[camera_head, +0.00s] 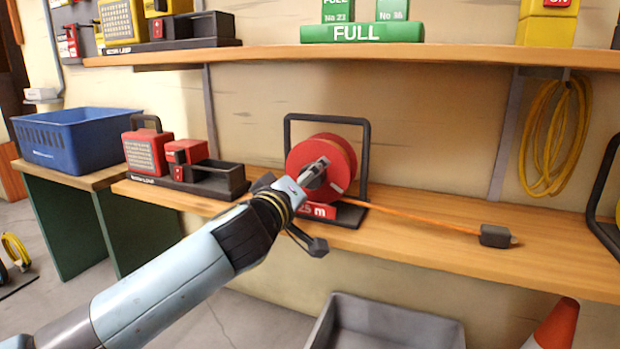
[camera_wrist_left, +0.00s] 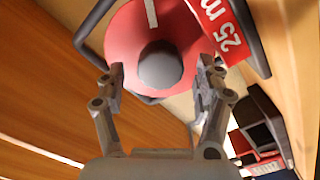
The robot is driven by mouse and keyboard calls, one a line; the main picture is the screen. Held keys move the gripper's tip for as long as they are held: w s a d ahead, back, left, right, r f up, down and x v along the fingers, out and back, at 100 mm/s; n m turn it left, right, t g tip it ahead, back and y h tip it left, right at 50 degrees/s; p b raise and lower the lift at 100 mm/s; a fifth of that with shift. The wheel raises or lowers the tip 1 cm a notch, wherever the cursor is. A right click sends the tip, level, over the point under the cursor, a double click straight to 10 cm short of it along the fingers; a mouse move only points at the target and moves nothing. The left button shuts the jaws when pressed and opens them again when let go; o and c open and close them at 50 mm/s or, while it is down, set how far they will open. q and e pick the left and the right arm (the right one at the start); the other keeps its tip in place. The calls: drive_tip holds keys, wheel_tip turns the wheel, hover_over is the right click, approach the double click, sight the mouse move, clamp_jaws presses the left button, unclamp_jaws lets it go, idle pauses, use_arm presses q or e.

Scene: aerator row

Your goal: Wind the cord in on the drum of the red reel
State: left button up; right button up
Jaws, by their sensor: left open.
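The red reel (camera_head: 338,150) stands on the wooden bench in a dark frame, with a red "25 m" label (camera_wrist_left: 222,25) at its base. Its orange cord (camera_head: 420,217) runs out to the right along the bench to a dark plug block (camera_head: 497,236). My left gripper (camera_head: 314,172) is in front of the drum and hides part of it. In the left wrist view, the open fingers (camera_wrist_left: 162,77) stand on either side of a dark round knob (camera_wrist_left: 160,66) on the drum's face. Whether they touch it I cannot tell. My right gripper is out of view.
Red devices in a dark rack (camera_head: 190,178) stand left of the reel. A blue crate (camera_head: 75,138) is on a side table. A yellow cord coil (camera_head: 548,140) hangs at right. A grey bin (camera_head: 385,320) and an orange cone (camera_head: 557,325) stand below the bench front.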

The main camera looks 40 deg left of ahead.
use_arm(q)
drive_tip(key=shift+x, duration=0.8)
drive_tip(key=shift+s, duration=0.1)
drive_tip(key=c, duration=1.2)
drive_tip(key=shift+o, duration=0.2)
drive_tip(key=shift+m, duration=0.3)
